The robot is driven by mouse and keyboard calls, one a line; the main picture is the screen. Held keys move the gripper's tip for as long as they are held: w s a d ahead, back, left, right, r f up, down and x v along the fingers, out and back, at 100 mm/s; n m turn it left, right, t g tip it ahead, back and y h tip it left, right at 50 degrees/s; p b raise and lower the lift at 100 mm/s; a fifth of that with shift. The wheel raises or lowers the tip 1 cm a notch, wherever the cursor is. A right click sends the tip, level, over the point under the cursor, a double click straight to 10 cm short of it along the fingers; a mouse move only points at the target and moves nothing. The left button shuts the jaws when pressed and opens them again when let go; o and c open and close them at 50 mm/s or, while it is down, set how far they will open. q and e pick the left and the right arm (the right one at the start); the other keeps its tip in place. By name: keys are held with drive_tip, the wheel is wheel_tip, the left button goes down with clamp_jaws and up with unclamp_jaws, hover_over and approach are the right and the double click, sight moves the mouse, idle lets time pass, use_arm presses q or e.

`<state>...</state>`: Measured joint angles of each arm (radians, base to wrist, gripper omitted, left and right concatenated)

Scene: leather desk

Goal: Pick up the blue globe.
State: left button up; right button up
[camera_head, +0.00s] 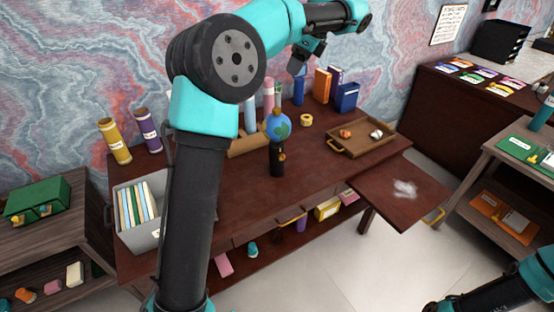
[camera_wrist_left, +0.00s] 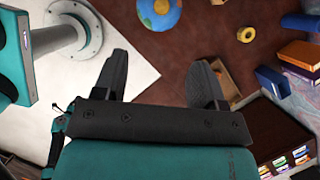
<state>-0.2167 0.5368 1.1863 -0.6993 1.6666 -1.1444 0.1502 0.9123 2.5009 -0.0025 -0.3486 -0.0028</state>
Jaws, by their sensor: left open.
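The blue globe (camera_head: 277,126), with green and brown patches, stands upright on the dark red-brown desk (camera_head: 225,195). In the left wrist view the globe (camera_wrist_left: 160,12) is at the top edge and partly cut off. My left gripper (camera_head: 301,60) is above and beyond the globe in the head view, apart from it. In the left wrist view its two dark fingers (camera_wrist_left: 160,78) are spread, with nothing between them. My right gripper is out of view; only part of that arm shows at the lower right.
A dark bottle-like object (camera_head: 277,162) stands just in front of the globe. A yellow tape roll (camera_head: 306,119) and a wooden tray (camera_head: 362,148) lie to the right. A grey file box (camera_head: 128,232) is at the left. My left arm hides part of the desk.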

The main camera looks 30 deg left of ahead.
use_arm(q)
hover_over(278, 109)
drive_tip(key=d, duration=0.2)
drive_tip(key=f, duration=1.1)
drive_tip(key=shift+a+f, duration=0.15)
drive_tip(key=shift+a, duration=0.1)
drive_tip(key=shift+d+x, duration=0.1)
drive_tip(key=shift+x, duration=1.25)
drive_tip(key=shift+d+x, duration=0.15)
drive_tip(key=shift+x, duration=1.15)
drive_tip(key=shift+w, duration=0.25)
drive_tip(key=shift+f, duration=0.15)
clamp_jaws()
